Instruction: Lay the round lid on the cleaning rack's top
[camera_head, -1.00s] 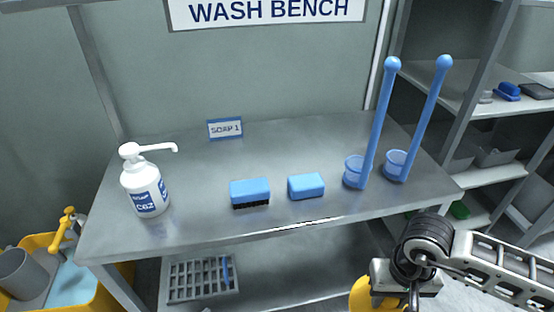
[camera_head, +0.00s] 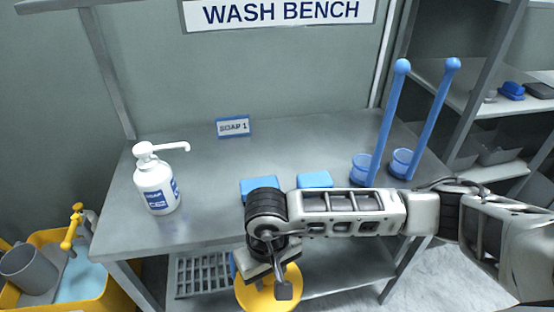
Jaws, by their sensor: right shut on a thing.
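My right gripper (camera_head: 275,277) is at the lower middle of the head view, in front of the bench's front edge, with its arm reaching in from the right. It is shut on the round yellow lid (camera_head: 253,297), which hangs below the fingers and is partly covered by them. A grey slotted rack (camera_head: 195,276) lies on the bench's lower shelf, just left of the lid, its right part hidden. I cannot tell whether it or the shelf unit at right is the cleaning rack. My left gripper is not in view.
The wash bench (camera_head: 220,220) holds a soap bottle (camera_head: 157,188), two blue blocks and two blue-handled tools in cups (camera_head: 362,168). A shelf unit (camera_head: 495,172) with several items stands right. A yellow tub (camera_head: 85,285) stands lower left.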

